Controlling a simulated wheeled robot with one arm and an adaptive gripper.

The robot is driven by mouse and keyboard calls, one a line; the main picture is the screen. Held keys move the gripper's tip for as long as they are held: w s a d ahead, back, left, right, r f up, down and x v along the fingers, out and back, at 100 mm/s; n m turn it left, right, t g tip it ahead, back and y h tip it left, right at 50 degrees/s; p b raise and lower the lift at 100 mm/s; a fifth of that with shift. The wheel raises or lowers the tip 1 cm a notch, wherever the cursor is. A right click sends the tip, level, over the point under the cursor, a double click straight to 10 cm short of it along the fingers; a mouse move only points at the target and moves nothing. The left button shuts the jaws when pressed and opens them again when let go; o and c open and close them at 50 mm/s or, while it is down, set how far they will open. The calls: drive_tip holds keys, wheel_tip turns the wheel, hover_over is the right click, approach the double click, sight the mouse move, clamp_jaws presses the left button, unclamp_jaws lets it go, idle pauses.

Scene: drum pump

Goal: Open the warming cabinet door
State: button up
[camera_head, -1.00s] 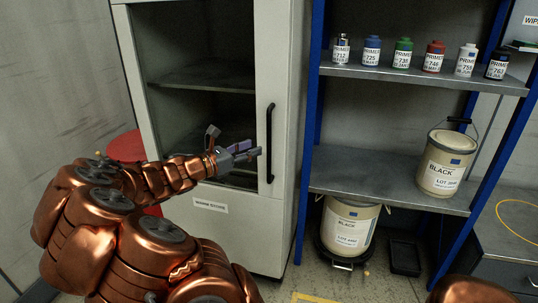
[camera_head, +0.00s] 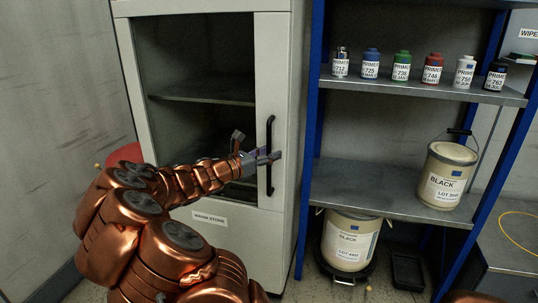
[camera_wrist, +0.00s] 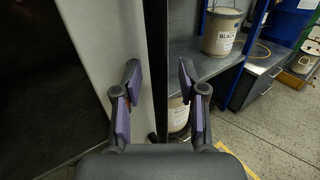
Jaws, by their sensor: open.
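The warming cabinet (camera_head: 235,240) is pale grey, with a dark glass panel in its door (camera_head: 272,60) and a "WARM STORE" label below. The door looks shut. A black vertical bar handle (camera_head: 269,182) runs along the door's right side. My gripper (camera_head: 272,156) is at the middle of the handle, its fingers pointing right. In the wrist view, the open fingers of my gripper (camera_wrist: 158,82) stand either side of the dark handle (camera_wrist: 156,45), with gaps on both sides. I cannot see any contact.
Another bucket (camera_head: 347,242) stands on a black dolly on the floor. A red drum (camera_head: 127,153) is partly hidden behind my arm.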

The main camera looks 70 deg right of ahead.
drive_tip(key=shift+c, duration=0.3)
clamp_jaws()
idle(0.5)
